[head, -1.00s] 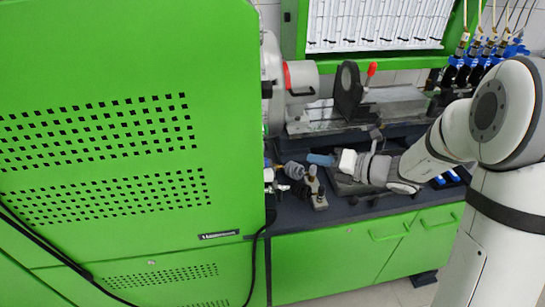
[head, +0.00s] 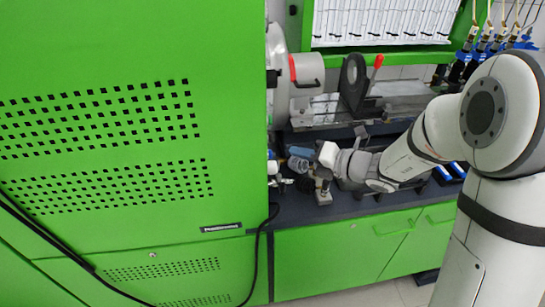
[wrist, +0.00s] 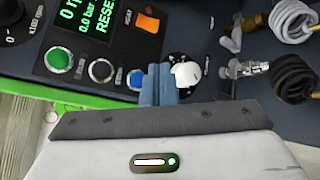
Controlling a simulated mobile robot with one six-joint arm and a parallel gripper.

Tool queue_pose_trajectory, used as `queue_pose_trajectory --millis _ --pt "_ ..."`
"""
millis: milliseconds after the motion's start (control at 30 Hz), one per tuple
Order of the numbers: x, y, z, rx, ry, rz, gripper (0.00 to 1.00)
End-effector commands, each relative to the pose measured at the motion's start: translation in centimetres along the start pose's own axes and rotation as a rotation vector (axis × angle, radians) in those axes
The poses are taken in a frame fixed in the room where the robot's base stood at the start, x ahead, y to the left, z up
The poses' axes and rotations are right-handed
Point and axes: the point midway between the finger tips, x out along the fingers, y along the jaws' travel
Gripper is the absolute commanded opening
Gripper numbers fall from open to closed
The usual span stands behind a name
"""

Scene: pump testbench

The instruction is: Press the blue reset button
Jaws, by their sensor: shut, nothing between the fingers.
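The blue button (wrist: 135,78) shows in the wrist view on the dark control panel, just left of my fingers. The fingers partly cover its right edge. My gripper (wrist: 158,72) is shut and empty, with its blue-grey fingertips over the panel between the blue button and a white knob (wrist: 187,74). I cannot tell whether the fingers touch the panel. In the head view my gripper (head: 299,153) is beside the right side of the green cabinet (head: 130,160). The button is not visible there.
Above are an orange rocker switch (wrist: 147,22) and a display (wrist: 90,18) reading RESET. Coiled hoses and metal fittings (wrist: 248,68) stand at the right.

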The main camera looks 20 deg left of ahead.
Motion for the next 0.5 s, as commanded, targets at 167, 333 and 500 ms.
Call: queue_pose_trajectory --millis 167,333,500 --pt "1.4 0.9 -1.1 0.0 0.002 0.001 0.0" --pt "1.9 1.4 -1.4 0.001 0.0 0.0 0.0" --pt "2.0 1.5 -1.5 0.001 0.0 -0.001 0.0"
